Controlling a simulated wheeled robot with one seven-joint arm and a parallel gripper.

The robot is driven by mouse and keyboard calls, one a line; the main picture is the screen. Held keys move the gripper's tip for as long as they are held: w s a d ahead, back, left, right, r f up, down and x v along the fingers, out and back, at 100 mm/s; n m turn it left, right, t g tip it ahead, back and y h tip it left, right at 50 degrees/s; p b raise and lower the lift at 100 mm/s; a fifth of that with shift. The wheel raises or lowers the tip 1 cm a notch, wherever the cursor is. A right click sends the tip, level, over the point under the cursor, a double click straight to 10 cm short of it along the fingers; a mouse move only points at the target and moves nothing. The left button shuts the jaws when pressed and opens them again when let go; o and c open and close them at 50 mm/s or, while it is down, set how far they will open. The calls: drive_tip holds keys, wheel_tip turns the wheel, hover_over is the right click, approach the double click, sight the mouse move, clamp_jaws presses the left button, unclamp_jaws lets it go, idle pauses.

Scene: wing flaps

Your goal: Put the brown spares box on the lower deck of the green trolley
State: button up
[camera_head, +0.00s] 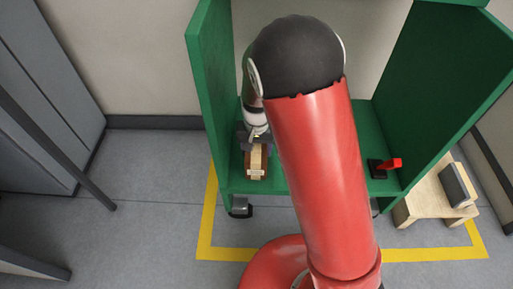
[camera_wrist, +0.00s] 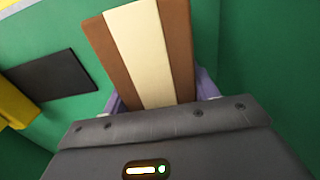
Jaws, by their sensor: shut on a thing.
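The brown spares box (camera_head: 256,172) has a cream band and shows at the left end of the green trolley's lower deck (camera_head: 282,186). My gripper (camera_head: 256,148) is shut on it from above and behind. In the wrist view the box (camera_wrist: 178,50) sits between the purple fingers of my gripper (camera_wrist: 162,98). The box is over or on the deck; I cannot tell whether its underside touches. My red arm hides the middle of the trolley.
A black block with a red handle (camera_head: 384,168) stands at the deck's right end. Green side panels (camera_head: 212,85) rise at both ends. A wooden stand with a grey block (camera_head: 436,198) is to the right. Yellow tape (camera_head: 204,215) marks the floor.

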drive_tip(key=o, duration=1.2)
wheel_tip(320, 180, up, 12)
drive_tip(key=shift+r+p, duration=0.15)
drive_tip(key=shift+p, duration=1.1)
drive_tip(key=s+d+r+t+y, duration=0.1)
drive_tip(key=s+d+r+t, duration=0.1)
drive_tip(key=s+d+r, duration=0.7)
drive_tip(key=s+d+r+t, duration=0.1)
drive_tip(key=s+d+r, duration=0.1)
drive_tip(key=s, duration=0.1)
drive_tip(key=s+d+r+t, duration=0.1)
drive_tip(key=s+d, duration=0.1)
drive_tip(key=s, duration=0.2)
drive_tip(key=s+d+r+t+h, duration=0.1)
drive_tip(key=s+d+r, duration=0.1)
drive_tip(key=s, duration=0.2)
drive_tip(key=shift+s+d+r+t, duration=0.1)
drive_tip(key=shift+s+r+t, duration=0.05)
drive_tip(key=shift+r+t, duration=0.2)
drive_tip(key=shift+r, duration=0.15)
